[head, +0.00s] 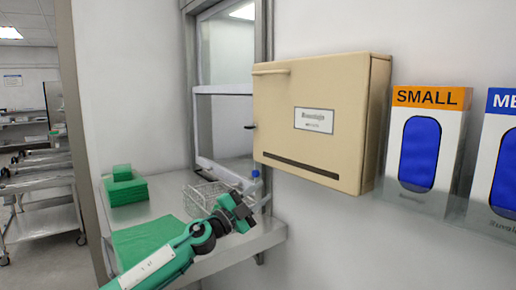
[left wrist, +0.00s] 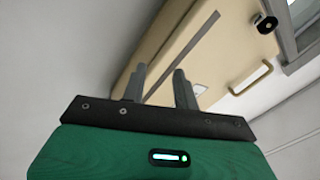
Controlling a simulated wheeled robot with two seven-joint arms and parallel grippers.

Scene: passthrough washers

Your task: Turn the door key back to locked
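A beige wall cabinet (head: 280,110) hangs with its door front showing a white label and a dark slot; the door looks shut. A small dark key (head: 249,127) sticks out at the door's left edge. In the left wrist view the key (left wrist: 267,24) shows as a black piece at the upper right, on the cabinet (left wrist: 222,45); its exact angle is hard to tell. My left gripper (head: 246,203) is below and left of the cabinet, clear of the key. Its two fingers (left wrist: 158,85) stand apart with nothing between them. My right gripper is out of view.
A steel counter (head: 240,240) under the pass-through window holds green folded cloths (head: 125,189), a wire basket (head: 200,196) and a blue-capped bottle (head: 256,183). Glove dispensers (head: 419,150) are mounted right of the cabinet. A pale handle (head: 270,71) projects at the door's top left.

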